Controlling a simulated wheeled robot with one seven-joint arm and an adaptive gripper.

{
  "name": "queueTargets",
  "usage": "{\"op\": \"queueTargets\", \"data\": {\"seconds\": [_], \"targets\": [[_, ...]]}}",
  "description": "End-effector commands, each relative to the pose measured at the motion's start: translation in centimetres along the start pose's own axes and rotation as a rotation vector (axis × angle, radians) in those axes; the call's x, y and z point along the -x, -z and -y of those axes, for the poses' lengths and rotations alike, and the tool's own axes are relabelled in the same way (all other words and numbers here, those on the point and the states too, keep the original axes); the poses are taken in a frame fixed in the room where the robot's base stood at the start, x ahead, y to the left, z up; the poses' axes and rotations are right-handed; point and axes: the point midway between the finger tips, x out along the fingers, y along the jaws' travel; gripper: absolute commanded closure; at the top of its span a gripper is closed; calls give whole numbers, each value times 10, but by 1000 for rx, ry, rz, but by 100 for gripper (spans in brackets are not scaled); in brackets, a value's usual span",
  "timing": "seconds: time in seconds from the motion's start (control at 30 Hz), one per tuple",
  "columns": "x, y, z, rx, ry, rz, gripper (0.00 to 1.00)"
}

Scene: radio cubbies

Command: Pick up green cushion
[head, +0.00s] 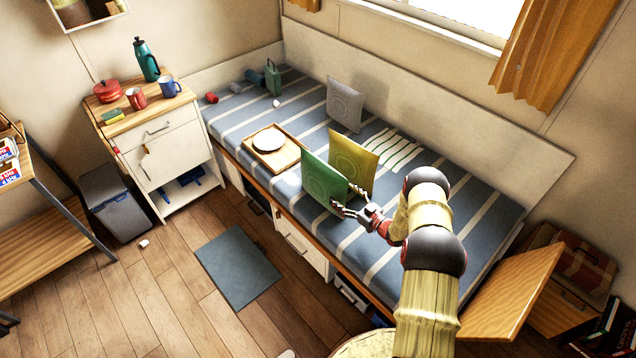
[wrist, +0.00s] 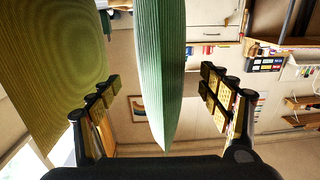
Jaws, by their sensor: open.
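The green cushion (head: 322,182) stands upright on the striped bed, in front of a yellow cushion (head: 354,155). My gripper (head: 352,202) is at the green cushion's right edge in the head view. In the wrist view, the green cushion (wrist: 160,60) shows edge-on between the two fingers of my open gripper (wrist: 163,105), with a visible gap on each side. The yellow cushion (wrist: 45,70) is on the left there, partly behind the left finger. The cushion's far side is hidden.
A wooden tray (head: 290,157) with a white plate (head: 268,140) lies left of the cushions. A wooden panel (head: 512,290) stands at the bed's right end.

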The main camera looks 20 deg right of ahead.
Motion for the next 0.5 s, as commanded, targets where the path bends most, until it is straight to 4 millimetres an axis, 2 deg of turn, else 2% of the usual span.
{"op": "queueTargets", "data": {"seconds": [0.33,0.5], "targets": [[-32,-1,2,1,3,0,22],[-57,-2,3,1,3,1,22]]}}
